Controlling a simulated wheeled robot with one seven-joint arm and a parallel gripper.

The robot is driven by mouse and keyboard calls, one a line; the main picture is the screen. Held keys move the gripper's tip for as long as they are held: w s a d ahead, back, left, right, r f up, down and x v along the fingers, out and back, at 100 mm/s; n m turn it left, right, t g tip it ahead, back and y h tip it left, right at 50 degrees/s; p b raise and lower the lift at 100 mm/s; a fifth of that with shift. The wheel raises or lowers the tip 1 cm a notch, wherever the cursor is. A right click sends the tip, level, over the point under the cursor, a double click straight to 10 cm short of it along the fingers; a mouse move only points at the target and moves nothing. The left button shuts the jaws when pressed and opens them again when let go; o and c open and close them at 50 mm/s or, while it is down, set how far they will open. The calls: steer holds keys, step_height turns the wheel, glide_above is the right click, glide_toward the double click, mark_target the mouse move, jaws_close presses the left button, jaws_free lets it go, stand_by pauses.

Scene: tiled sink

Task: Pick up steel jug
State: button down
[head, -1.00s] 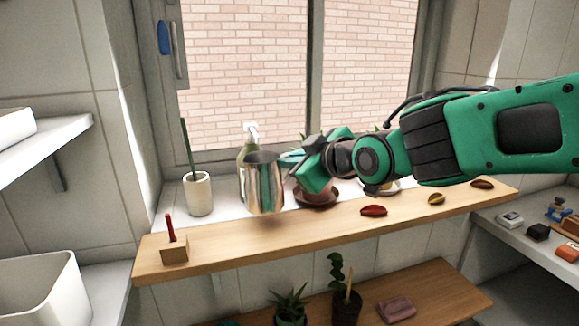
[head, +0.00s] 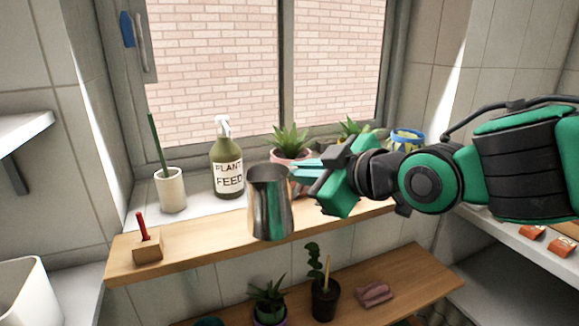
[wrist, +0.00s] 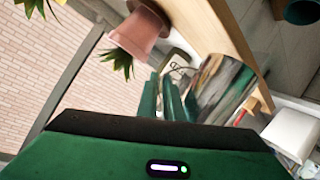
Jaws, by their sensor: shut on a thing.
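The steel jug (head: 270,205) is shiny and upright in the head view, in front of the wooden shelf and apart from it as far as I can see. My gripper (head: 300,168) reaches it from the right, its fingers shut on the jug's right side near the top. The exact grip point is partly hidden. In the wrist view the jug (wrist: 222,88) shows tilted, beside the green fingers (wrist: 172,100).
A plant feed bottle (head: 228,165) and a white cup (head: 171,190) with a green stick stand behind on the sill. A wooden block (head: 148,250) with a red piece sits on the shelf (head: 195,245). Potted plants stand behind my gripper and on the lower shelf (head: 400,285).

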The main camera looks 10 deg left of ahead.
steer(key=shift+s+d, duration=1.7)
stand_by(1.6)
